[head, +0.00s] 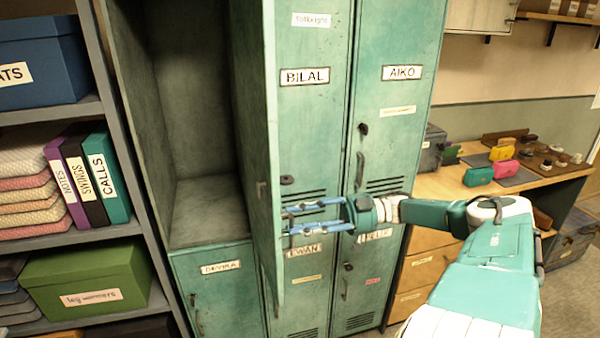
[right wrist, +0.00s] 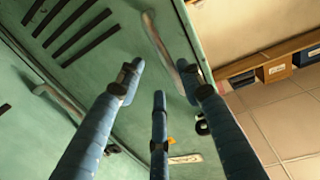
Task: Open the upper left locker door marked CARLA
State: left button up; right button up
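The upper left locker door (head: 272,130) stands wide open, swung out towards me, and shows nearly edge-on. Its outer face and any CARLA plate are hidden in the head view. The upper left locker compartment (head: 205,205) is exposed and looks empty. My right gripper (head: 286,217) is open, its blue fingers spread and pointing left beside the door's edge; I cannot tell if they touch it. My left gripper is out of view.
Lockers marked BILAL (head: 304,77) and AIKO (head: 402,72) are shut on the right. The lower DEVIRA locker (head: 221,267) is shut. A shelf with binders and boxes (head: 85,279) stands at left. A desk (head: 452,184) stands at right.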

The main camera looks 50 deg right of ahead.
jog(key=shift+s+d+f, duration=0.15)
jog(key=shift+f, duration=0.05)
jog(key=v, duration=1.1)
jog(key=shift+s+d, duration=0.25)
jog(key=shift+d, duration=0.05)
dwell(0.4)
